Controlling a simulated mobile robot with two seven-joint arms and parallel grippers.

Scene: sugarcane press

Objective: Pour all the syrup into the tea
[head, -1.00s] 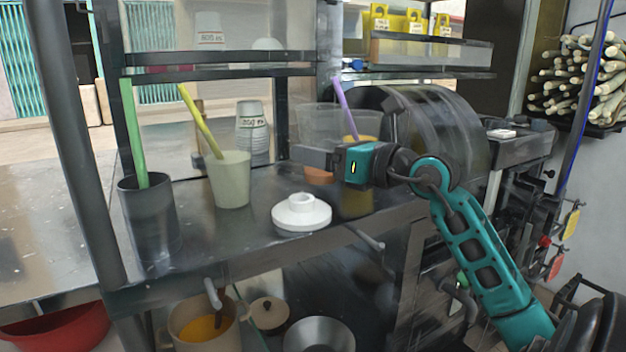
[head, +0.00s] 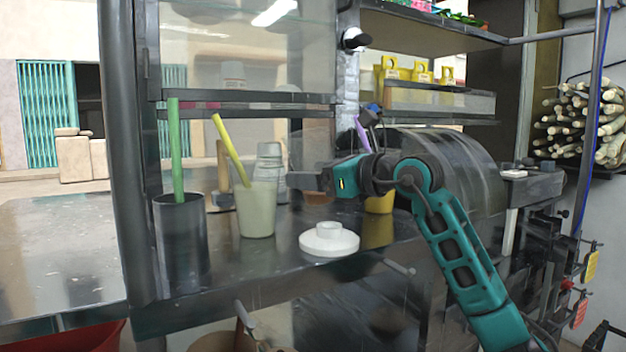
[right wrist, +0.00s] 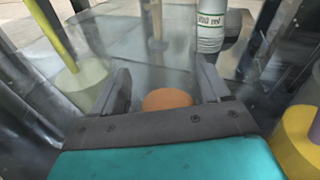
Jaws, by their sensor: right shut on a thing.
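My right gripper (head: 305,182) is shut on a clear container (head: 312,152), held above the counter. An orange-brown disc (right wrist: 167,98) shows low in the container between the fingers; I cannot tell whether it is syrup. An amber-yellow cup (head: 379,232) with a purple straw (head: 362,135) stands right of the container, partly behind my right arm; it looks like the tea. It also shows at the right edge of the right wrist view (right wrist: 298,145). The container is apart from this cup. My left gripper is not in view.
A pale green cup (head: 257,212) with a yellow straw and a dark holder (head: 182,240) with a green straw stand at left. A white lid (head: 329,240) lies near the front edge. A large drum (head: 450,165) is at right.

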